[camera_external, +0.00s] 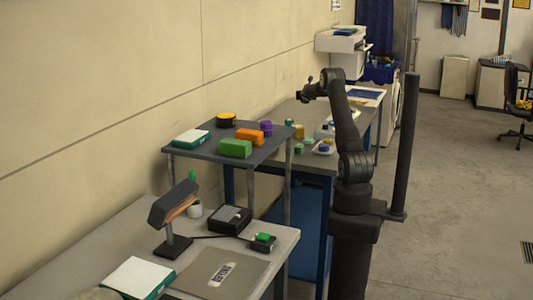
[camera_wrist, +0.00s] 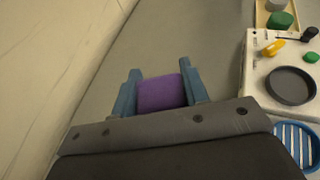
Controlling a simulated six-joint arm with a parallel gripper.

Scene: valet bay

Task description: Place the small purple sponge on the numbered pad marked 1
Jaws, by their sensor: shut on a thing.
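The small purple sponge (camera_wrist: 161,93) is between the two blue fingers of my gripper (camera_wrist: 159,70) in the wrist view, with a finger on each side. My gripper (camera_external: 308,90) is shut on it and held up in the air near the wall in the external view. The sponge is too small to make out there. Plain grey surface lies below the sponge in the wrist view. I cannot make out a pad marked 1 in either view.
A raised grey shelf (camera_external: 210,149) holds a green block (camera_external: 235,148), an orange block (camera_external: 249,136) and purple pieces (camera_external: 267,127). The wrist view shows a dark round dish (camera_wrist: 292,86), a blue slatted item (camera_wrist: 297,142) and a wooden tray (camera_wrist: 262,16) at right. The wall is close at left.

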